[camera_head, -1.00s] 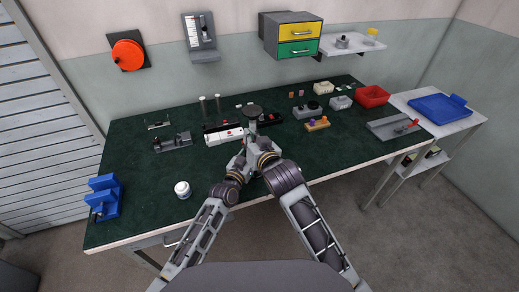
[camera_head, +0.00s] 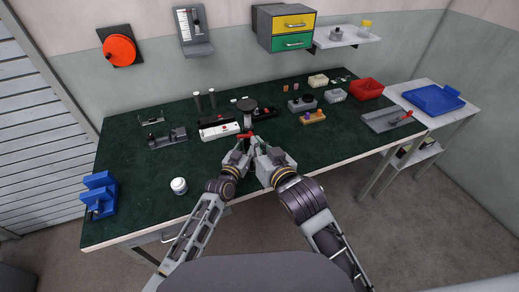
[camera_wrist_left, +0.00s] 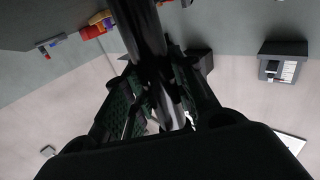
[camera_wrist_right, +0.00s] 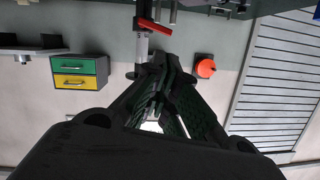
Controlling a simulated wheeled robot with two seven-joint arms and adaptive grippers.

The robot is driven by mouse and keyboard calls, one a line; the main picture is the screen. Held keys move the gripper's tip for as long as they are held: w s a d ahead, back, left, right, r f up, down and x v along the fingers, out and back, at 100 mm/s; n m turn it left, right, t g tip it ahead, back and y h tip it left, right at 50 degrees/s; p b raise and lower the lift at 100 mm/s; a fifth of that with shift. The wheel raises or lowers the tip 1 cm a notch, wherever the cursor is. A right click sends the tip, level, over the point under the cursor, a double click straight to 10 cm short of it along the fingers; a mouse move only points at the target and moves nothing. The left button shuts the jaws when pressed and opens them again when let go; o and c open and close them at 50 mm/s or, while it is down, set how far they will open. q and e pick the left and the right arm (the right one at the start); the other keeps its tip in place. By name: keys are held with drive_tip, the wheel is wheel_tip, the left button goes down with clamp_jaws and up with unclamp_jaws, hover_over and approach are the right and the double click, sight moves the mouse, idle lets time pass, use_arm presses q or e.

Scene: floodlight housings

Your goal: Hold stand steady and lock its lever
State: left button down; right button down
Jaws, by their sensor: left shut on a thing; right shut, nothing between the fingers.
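The stand (camera_head: 247,121) is upright near the front middle of the bench, with a dark round top (camera_head: 247,104) and a red lever (camera_head: 245,135) on its post. My left gripper (camera_head: 241,147) is shut on the post below the lever. In the left wrist view the post (camera_wrist_left: 142,25) runs between its fingers. My right gripper (camera_head: 260,146) is shut and empty just right of the stand. In the right wrist view the red lever (camera_wrist_right: 154,26) sticks out sideways just beyond the fingertips. The stand's base is hidden by my grippers.
A white block (camera_head: 220,131) and a dark block lie behind and left of the stand. A yellow-brown block (camera_head: 313,117) lies to the right. A white jar (camera_head: 179,186) and a blue holder (camera_head: 100,194) stand at the left.

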drive_tip(key=shift+v, duration=0.85)
drive_tip(key=c, duration=1.6)
unclamp_jaws()
drive_tip(key=shift+f, duration=0.2)
drive_tip(key=shift+c, duration=0.2)
drive_tip(key=o, duration=0.5)
drive_tip(key=shift+s+f, duration=0.35)
drive_tip(key=shift+f, duration=0.25)
drive_tip(key=o, duration=0.6)
wheel_tip(320, 180, down, 9)
drive_tip(key=s+d+m+g+h, duration=0.1)
drive_tip(key=m, duration=0.1)
drive_tip(key=shift+s+g, duration=0.2)
drive_tip(key=shift+g, duration=0.1)
drive_tip(key=shift+w+a+r+n+t+y, duration=0.1)
drive_tip(key=shift+w+r+n+t+y, duration=0.1)
drive_tip(key=shift+w+r+t, duration=0.4)
drive_tip(key=shift+w+a+r+n+t+y, duration=0.1)
drive_tip(key=shift+w+a+r+t+y, duration=0.15)
drive_tip(key=shift+r+t, duration=0.6)
drive_tip(key=shift+w+r+n+t+y, duration=0.15)
drive_tip(key=shift+w+r+t, duration=0.4)
drive_tip(key=shift+t, duration=0.3)
drive_tip(key=shift+w, duration=0.15)
